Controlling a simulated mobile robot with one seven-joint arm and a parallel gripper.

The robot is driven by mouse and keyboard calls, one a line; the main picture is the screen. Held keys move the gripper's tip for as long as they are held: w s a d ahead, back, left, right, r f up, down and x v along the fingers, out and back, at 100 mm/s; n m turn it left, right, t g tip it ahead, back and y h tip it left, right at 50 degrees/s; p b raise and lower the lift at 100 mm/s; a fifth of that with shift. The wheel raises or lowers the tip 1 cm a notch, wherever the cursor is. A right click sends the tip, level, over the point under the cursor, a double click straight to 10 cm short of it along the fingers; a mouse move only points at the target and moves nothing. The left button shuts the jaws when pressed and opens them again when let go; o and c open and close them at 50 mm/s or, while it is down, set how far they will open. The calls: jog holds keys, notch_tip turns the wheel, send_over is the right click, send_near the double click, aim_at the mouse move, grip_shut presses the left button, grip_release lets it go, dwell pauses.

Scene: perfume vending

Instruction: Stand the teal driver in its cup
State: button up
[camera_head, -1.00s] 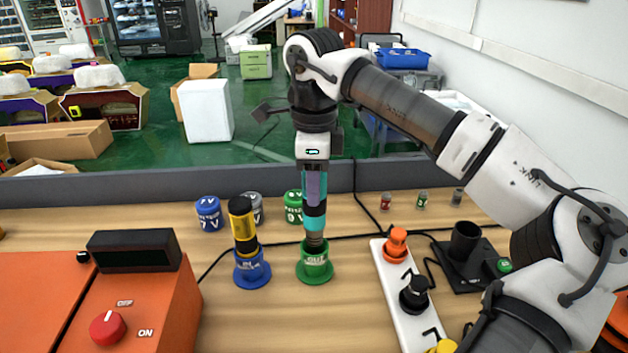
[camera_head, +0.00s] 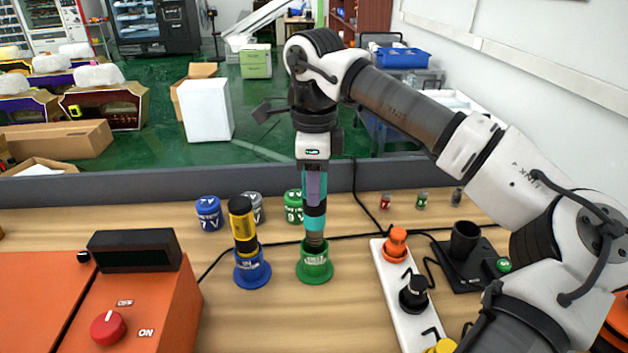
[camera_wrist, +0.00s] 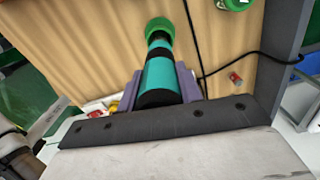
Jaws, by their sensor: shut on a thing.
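The teal driver (camera_head: 315,222) has teal and black bands and stands upright. Its lower end is inside the mouth of the green cup (camera_head: 314,268). My gripper (camera_head: 314,190) is shut on the driver's upper part from above. In the wrist view, the purple fingers (camera_wrist: 160,88) lie on both sides of the teal driver (camera_wrist: 160,75), and the green cup (camera_wrist: 158,24) surrounds its far end. How deep the tip sits in the cup is hidden by the cup wall.
A yellow and black driver (camera_head: 243,222) stands in a blue cup (camera_head: 252,272) just left. Blue, grey and green jars (camera_head: 209,213) stand behind. A white power strip (camera_head: 408,300) lies to the right, an orange box (camera_head: 150,310) to the left. A black cable crosses the table.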

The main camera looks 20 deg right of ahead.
aim_at(314, 217)
jog(key=shift+f, duration=0.1)
jog(key=shift+f+b, duration=2.7)
jog(key=shift+f, duration=1.1)
jog(key=o, duration=1.2)
jog(key=shift+c, duration=0.2)
notch_tip(314, 217, up, 14)
jog(key=shift+f, duration=0.1)
